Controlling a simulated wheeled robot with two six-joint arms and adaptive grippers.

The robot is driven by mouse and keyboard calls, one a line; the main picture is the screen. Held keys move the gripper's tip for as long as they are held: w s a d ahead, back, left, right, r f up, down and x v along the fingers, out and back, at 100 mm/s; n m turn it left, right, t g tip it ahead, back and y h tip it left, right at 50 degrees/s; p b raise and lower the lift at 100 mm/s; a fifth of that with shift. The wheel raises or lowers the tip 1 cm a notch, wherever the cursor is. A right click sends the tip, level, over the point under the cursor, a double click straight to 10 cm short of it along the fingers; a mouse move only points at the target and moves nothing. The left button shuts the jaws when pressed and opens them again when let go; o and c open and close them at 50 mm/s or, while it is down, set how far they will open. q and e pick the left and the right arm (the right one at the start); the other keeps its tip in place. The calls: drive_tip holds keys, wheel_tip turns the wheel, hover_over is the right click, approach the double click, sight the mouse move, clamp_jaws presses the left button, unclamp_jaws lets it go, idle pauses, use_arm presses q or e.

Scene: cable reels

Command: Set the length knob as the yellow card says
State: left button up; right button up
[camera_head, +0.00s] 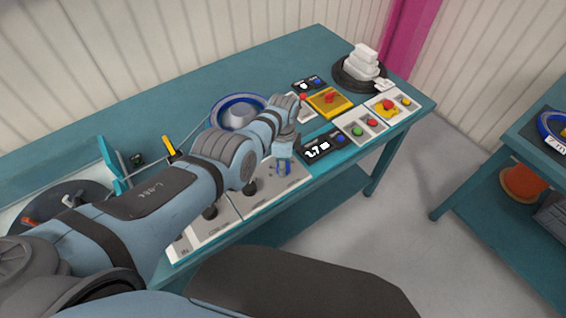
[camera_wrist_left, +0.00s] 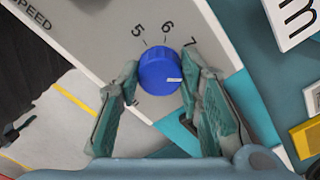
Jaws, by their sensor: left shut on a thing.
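My left gripper (camera_head: 284,165) reaches down over the white control panel (camera_head: 262,200) at the table's front edge. In the left wrist view its two fingers (camera_wrist_left: 160,82) are shut on the sides of a blue knob (camera_wrist_left: 158,72). The knob's white pointer line faces right, beyond the printed 5, 6 and 7 around it. My right gripper is out of view.
Panels with red and green buttons (camera_head: 357,127) stand to the right. A black reel with stacked white blocks (camera_head: 362,62) stands at the back right. A blue-rimmed reel (camera_head: 237,108) is behind my left arm. A second table (camera_head: 515,150) is at the right.

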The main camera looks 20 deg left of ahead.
use_arm(q)
drive_tip(key=shift+s+d+f, duration=0.1)
drive_tip(key=shift+s+f, duration=0.05)
drive_tip(key=shift+s, duration=0.05)
drive_tip(key=o, duration=1.2)
drive_tip(key=shift+w, duration=0.1)
drive_tip(key=shift+w+r, duration=0.1)
drive_tip(key=shift+r, duration=0.1)
drive_tip(key=shift+r, duration=0.2)
wheel_tip(320, 180, up, 11)
drive_tip(key=shift+r, duration=0.15)
